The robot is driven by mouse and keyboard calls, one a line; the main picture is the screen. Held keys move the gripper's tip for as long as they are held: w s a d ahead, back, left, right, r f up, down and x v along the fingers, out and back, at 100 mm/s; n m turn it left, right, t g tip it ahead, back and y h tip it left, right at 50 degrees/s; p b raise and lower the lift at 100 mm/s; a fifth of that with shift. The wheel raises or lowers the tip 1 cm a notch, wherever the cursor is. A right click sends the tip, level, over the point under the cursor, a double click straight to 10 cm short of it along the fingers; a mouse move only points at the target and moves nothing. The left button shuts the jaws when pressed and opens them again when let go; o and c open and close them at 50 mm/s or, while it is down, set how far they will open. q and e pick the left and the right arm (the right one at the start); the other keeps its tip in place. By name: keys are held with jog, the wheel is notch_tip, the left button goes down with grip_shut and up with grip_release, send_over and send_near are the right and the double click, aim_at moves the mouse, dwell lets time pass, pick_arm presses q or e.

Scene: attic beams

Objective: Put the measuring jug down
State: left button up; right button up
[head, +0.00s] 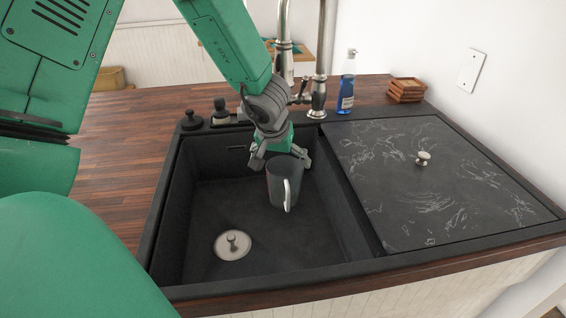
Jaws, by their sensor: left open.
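The measuring jug (279,187) is a dark grey, mug-shaped vessel with a white handle facing me. It is upright inside the dark sink basin (200,252), in the basin's right half. I cannot tell for sure whether its base touches the basin floor. My left gripper (282,161) reaches down from above and behind the jug. Its fingers are spread, one at each side near the jug's rim, and the far side of the jug is hidden. My right gripper does not show.
A round drain plug (232,245) sits in the basin floor. A dark marbled cover (410,185) with a knob lies right of the basin. The metal tap (319,75), a blue soap bottle (346,85) and stacked wooden coasters (406,90) stand behind. The basin's front left is clear.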

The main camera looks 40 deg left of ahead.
pick_arm(q)
jog(key=p+v, duration=0.1)
jog(key=v, duration=0.2)
jog(key=shift+r, duration=0.2)
jog(key=shift+f, duration=0.1)
dwell(0.4)
